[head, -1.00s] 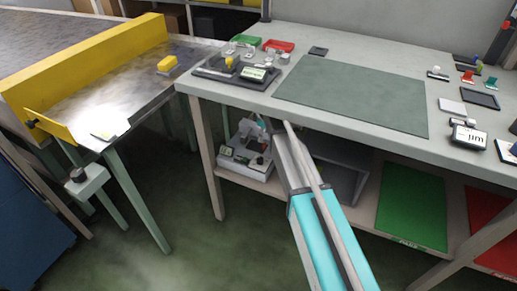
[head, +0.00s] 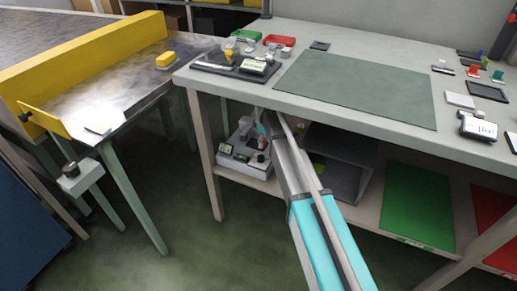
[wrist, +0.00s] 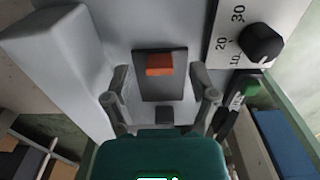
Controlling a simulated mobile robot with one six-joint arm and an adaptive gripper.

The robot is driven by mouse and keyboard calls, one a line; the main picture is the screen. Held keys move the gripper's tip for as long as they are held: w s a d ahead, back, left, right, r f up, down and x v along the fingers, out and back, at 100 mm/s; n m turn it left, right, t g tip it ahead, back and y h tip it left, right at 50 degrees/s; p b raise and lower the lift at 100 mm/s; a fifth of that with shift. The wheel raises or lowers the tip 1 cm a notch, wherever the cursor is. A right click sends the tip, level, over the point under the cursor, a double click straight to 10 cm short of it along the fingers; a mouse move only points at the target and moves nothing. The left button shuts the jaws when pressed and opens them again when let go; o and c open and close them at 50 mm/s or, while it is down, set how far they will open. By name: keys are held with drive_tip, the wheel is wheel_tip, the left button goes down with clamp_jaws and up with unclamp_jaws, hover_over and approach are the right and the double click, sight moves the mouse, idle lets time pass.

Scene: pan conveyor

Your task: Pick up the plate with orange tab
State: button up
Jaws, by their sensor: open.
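In the wrist view, a dark plate (wrist: 145,88) with a raised orange tab (wrist: 160,65) lies against the pale grey surface of a device. My gripper (wrist: 160,71) is open, one finger on each side of the plate and tab, with nothing held. I cannot tell how far the fingertips are from the tab. In the head view, my gripper (head: 262,128) is small and partly hidden at the device (head: 238,160) on the shelf under the bench. The plate is too small to make out there.
The device has a black knob (wrist: 262,43) beside a scale, close right of my gripper. A grey block (wrist: 45,45) rises at the left. The bench top (head: 370,50) is above; a grey open box (head: 345,175) stands right of the device. A green panel (head: 418,205) lies farther right.

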drive_tip(key=shift+f+b, duration=0.35)
drive_tip(key=shift+f, duration=0.25)
clamp_jaws()
idle(0.4)
